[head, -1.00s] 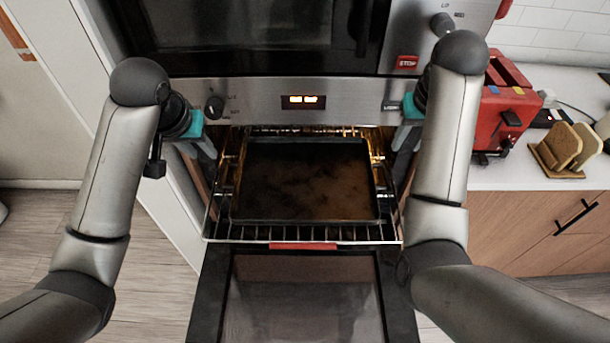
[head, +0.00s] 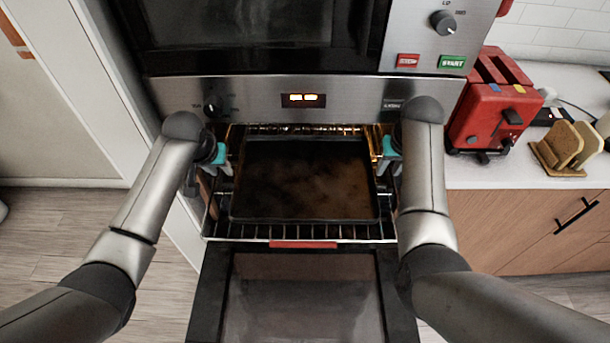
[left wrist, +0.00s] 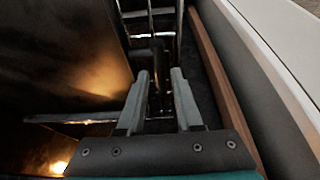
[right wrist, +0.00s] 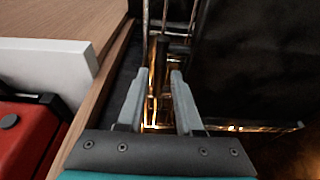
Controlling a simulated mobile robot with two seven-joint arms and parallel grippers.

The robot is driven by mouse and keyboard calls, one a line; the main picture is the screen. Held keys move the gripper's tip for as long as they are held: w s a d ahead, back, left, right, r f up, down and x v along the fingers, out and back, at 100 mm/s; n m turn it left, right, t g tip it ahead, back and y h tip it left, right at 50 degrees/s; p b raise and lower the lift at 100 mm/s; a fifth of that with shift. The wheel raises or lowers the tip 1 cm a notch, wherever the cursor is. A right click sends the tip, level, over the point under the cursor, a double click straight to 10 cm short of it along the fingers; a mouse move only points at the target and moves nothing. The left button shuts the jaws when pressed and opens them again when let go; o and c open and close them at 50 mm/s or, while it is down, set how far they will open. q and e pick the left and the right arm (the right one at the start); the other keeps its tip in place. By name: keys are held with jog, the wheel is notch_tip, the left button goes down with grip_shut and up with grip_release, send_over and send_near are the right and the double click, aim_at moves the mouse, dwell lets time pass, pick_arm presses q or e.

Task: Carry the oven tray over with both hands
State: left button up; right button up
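The dark oven tray (head: 305,180), with a brown mottled surface, lies on a wire rack (head: 290,232) inside the open oven. My left gripper (head: 231,165) is at the tray's left side, and my right gripper (head: 380,165) is at its right side. The fingertips' exact distance to the tray's edges is unclear.
The oven door (head: 300,300) is folded down in front. The oven's control panel (head: 255,100) runs above the opening, close over both grippers. A red toaster (head: 492,110) and a wooden holder (head: 565,150) stand on the white counter at right. The floor at left is clear.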

pick_arm(q)
jog(key=shift+x, duration=0.75)
pick_arm(e)
jog(key=shift+w+f, duration=0.2)
jog(key=shift+f, duration=0.5)
jog(key=shift+c, duration=0.2)
pick_arm(q)
grip_shut()
pick_arm(e)
grip_shut()
pick_arm(q)
jog(key=shift+r, duration=0.1)
